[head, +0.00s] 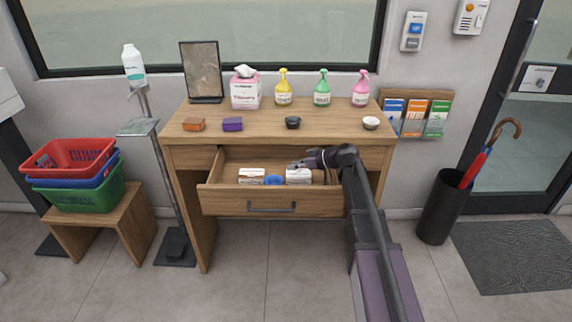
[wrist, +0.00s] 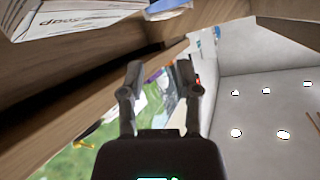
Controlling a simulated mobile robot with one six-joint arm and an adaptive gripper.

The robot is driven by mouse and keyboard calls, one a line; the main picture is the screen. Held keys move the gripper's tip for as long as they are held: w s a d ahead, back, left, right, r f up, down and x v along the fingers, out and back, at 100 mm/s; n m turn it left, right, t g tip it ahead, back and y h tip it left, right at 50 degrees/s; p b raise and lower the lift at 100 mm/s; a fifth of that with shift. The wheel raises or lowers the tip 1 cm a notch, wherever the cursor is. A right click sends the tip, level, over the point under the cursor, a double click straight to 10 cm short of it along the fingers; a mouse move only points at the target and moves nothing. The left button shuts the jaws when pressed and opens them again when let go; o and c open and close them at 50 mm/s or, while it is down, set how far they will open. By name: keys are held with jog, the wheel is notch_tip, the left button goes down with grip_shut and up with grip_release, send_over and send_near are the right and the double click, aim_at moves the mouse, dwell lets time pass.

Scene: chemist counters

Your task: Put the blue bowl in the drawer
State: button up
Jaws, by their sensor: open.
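The wooden drawer (head: 222,203) under the counter is pulled open. A small blue thing, apparently the blue bowl (head: 274,181), is inside it between two white boxes, the left box (head: 251,176) and the right box (head: 299,176). The drawer front hides its lower part. My gripper (head: 296,165) is over the drawer, above the right box and apart from the bowl. In the wrist view my gripper (wrist: 160,78) has its fingers spread with nothing between them. I cannot clearly make out the bowl in that view.
Spray bottles (head: 322,90) stand behind. Stacked baskets (head: 75,180) are at left, an umbrella stand (head: 438,210) at right.

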jog(key=shift+s+d+r, duration=0.1)
jog(key=shift+d+r, duration=0.1)
jog(key=shift+d, duration=0.25)
dwell(1.2)
